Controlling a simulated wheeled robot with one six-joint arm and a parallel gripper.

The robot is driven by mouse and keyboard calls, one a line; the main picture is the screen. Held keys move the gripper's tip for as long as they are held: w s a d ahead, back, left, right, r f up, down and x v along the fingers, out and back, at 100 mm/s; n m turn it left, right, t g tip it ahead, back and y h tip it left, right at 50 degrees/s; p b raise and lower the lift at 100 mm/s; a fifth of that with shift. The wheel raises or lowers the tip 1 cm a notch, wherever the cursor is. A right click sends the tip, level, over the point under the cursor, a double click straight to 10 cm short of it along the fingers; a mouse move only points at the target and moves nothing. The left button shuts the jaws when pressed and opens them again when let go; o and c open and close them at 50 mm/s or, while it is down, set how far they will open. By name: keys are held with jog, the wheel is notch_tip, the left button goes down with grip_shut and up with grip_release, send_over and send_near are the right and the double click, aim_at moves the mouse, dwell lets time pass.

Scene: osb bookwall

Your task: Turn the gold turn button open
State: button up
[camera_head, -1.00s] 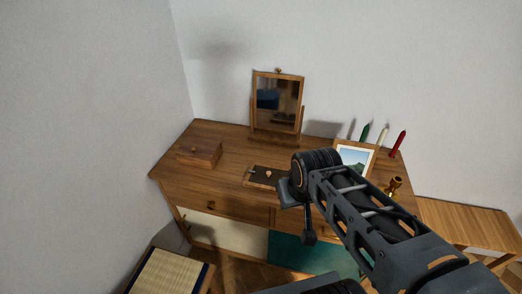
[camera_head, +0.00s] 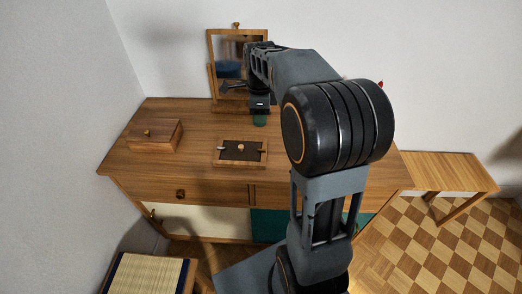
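A small wooden frame (camera_head: 240,163) with a dark panel and a round pale knob in its middle lies on the desk. A small gold-brown piece at its right edge (camera_head: 262,150) looks like the gold turn button; its exact angle is too small to tell. A paler metal piece (camera_head: 221,148) sits at the left edge. My gripper (camera_head: 260,108) hangs above the desk, behind the frame and in front of the mirror, apart from the frame. Its fingers are too small and dark to read. A small green patch shows just below it.
A mirror on a stand (camera_head: 225,50) is at the back of the desk (camera_head: 190,175). A wooden box (camera_head: 155,135) stands at the left. My arm hides the desk's right part. A low bench (camera_head: 455,172) is at the right. The desk between box and frame is clear.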

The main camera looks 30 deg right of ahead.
aim_at(261, 149)
jog(key=shift+m, duration=0.3)
notch_tip(261, 149, down, 14)
jog(key=shift+w+d+f+b, duration=0.1)
jog(key=shift+w+d+b, duration=0.05)
jog(key=shift+b, duration=0.65)
grip_shut()
